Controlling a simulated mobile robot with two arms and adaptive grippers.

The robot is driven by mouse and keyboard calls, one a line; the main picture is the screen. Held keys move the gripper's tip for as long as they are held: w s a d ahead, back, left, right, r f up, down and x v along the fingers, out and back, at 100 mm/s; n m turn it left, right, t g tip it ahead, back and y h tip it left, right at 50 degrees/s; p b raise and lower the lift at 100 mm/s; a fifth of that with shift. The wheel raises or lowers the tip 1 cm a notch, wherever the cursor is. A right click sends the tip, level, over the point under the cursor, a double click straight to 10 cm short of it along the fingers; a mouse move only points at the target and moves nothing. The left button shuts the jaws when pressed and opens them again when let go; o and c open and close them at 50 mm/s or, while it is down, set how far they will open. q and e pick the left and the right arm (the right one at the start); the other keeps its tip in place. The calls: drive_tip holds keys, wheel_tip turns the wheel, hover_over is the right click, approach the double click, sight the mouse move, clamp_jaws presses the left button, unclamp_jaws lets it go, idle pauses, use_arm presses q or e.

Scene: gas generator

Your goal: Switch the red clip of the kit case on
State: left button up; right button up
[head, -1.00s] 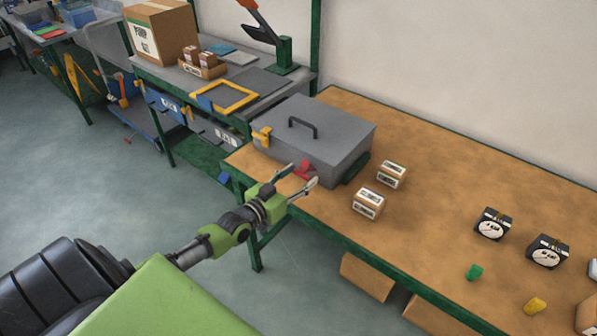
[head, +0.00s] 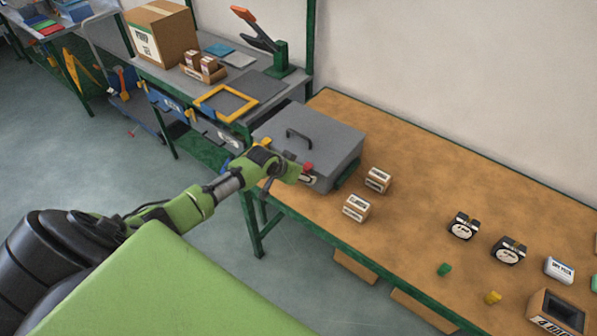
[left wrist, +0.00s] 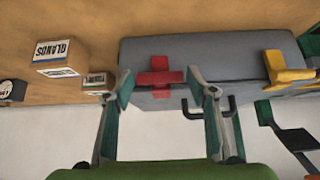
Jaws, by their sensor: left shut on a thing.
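The grey kit case (head: 325,140) lies on the wooden bench with its dark handle on the lid. Its red clip (head: 308,168) is on the front side, partly hidden by my left gripper (head: 304,178). In the left wrist view the red clip (left wrist: 158,77) shows as a cross shape between the fingers of my left gripper (left wrist: 160,82), against the grey case (left wrist: 230,58). The gripper is shut on the clip. A yellow clip (left wrist: 288,68) sits on the same side of the case, away from the fingers. My right gripper is in neither view.
Two small labelled boxes (head: 377,179) (head: 356,208) stand right of the case. Dark gauge boxes (head: 463,226) and green and yellow pieces (head: 445,269) lie further right. A second bench with a yellow frame (head: 226,103) adjoins at the left.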

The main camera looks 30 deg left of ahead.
use_arm(q)
drive_tip(key=shift+w+r+g, duration=0.25)
drive_tip(key=shift+w+g, duration=0.2)
drive_tip(key=shift+g, duration=0.45)
drive_tip(key=o, duration=1.1)
drive_tip(key=v, duration=1.2)
drive_tip(key=shift+w+d, duration=0.15)
